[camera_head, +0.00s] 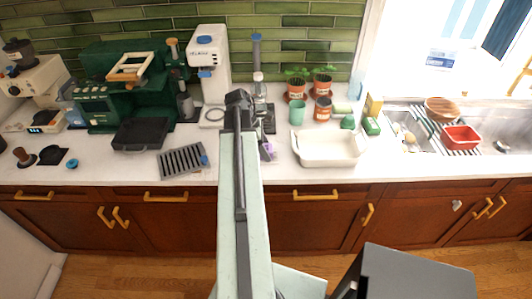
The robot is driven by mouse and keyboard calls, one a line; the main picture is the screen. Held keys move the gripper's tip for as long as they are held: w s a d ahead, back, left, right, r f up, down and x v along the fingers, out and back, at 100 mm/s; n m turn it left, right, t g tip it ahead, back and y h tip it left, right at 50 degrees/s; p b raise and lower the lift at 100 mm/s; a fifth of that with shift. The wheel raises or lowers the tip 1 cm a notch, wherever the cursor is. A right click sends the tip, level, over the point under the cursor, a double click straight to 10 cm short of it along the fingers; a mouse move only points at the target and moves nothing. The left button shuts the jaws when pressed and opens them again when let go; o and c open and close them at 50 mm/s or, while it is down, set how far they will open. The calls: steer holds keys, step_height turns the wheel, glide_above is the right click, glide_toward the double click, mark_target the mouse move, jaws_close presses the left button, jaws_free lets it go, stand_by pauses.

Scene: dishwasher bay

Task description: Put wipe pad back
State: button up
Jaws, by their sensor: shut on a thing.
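My arm reaches forward over the counter, and its dark wrist end (240,98) is near the coffee equipment at the middle. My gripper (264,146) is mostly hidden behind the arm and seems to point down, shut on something. A small purple patch (269,153) shows just right of the arm, low over the counter. It may be the wipe pad, but most of it is hidden. I cannot tell whether it touches the counter.
A white basin (328,162) stands close on the right. A dark slotted grate (183,160) lies to the left, near a black tray (140,134). A white machine (208,70), potted plants (297,88) and a green cup (297,113) stand behind. The sink (408,140) is at right.

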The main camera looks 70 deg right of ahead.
steer(key=shift+f, duration=0.1)
steer(key=o, duration=1.7)
steer(key=shift+c, duration=0.2)
steer(key=shift+r, duration=0.4)
steer(key=p+v, duration=1.1)
steer(key=shift+w+r, duration=0.2)
steer(key=shift+r, duration=0.1)
steer(key=shift+a, duration=0.1)
